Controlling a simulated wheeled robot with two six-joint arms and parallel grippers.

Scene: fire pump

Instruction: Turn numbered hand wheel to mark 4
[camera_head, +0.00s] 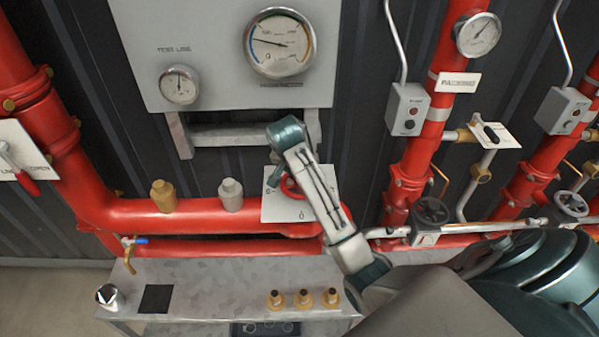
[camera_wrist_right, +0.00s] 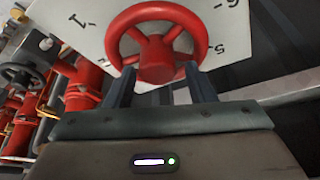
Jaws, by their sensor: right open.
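The red numbered hand wheel (camera_wrist_right: 157,60) fills the upper middle of the right wrist view, in front of a white plate (camera_wrist_right: 80,38). The marks 1, 5 and 6 are readable on the plate. In the head view the wheel (camera_head: 290,187) is mostly hidden behind my right arm, with a 0 at the plate's lower edge. My right gripper (camera_wrist_right: 158,72) is open, its two dark fingers apart below the wheel, reaching up to either side of the hub. I cannot tell whether they touch the rim. The wheel's pointer is not clear. My left gripper is not in view.
A red pipe (camera_head: 165,215) runs behind and below the plate. A grey bench (camera_head: 210,285) stands below with several brass fittings (camera_head: 303,299). A gauge panel (camera_head: 205,50) hangs above. Dark hand wheels (camera_head: 431,210) and red risers (camera_head: 440,110) stand to the right.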

